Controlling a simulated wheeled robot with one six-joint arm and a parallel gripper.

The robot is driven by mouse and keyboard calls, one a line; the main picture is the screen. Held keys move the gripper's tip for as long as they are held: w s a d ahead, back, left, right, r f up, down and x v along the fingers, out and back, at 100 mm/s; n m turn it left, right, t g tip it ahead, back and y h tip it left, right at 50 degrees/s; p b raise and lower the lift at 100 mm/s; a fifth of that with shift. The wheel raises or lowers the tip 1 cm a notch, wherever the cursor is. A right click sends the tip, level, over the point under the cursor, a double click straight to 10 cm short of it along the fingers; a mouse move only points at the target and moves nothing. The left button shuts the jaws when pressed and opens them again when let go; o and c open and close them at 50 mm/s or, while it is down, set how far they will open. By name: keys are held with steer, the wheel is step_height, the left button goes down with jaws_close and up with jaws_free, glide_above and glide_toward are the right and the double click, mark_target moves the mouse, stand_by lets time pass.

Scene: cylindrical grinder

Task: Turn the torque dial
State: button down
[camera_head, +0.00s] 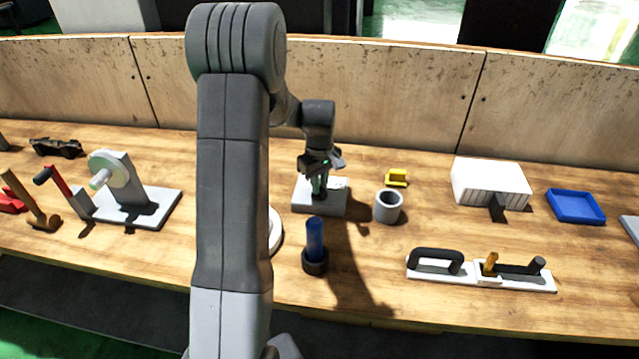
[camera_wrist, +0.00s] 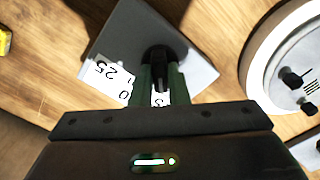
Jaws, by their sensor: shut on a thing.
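The torque dial is a black knob (camera_wrist: 160,55) on a pale square base plate (camera_wrist: 200,75), with printed marks such as "25" and "0" on the plate in the wrist view. My gripper (camera_wrist: 162,80) reaches down over the plate, its two green fingers shut on the black knob. In the head view my gripper (camera_head: 319,185) stands over the plate (camera_head: 335,208) behind my arm's elbow. The knob itself is hidden by the fingers in the head view. Part of the plate's print is covered by the fingers, so I cannot read the dial setting.
A white round device (camera_wrist: 262,60) lies close beside the plate. A grey cup (camera_head: 388,207), a yellow bracket (camera_head: 397,178) and a blue cylinder in a black holder (camera_head: 315,242) stand nearby. Wooden panels (camera_head: 400,95) bound the bench's back. A white box (camera_head: 490,184) stands to the right.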

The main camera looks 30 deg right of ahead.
steer(key=m+b, duration=0.1)
steer(key=m, duration=0.3)
steer(key=shift+m+b, duration=0.45)
steer(key=shift+m, duration=1.95)
steer(key=shift+r, duration=0.1)
steer(key=c, duration=1.4)
jaws_free()
step_height(320, 180, up, 14)
steer(key=shift+b, duration=0.45)
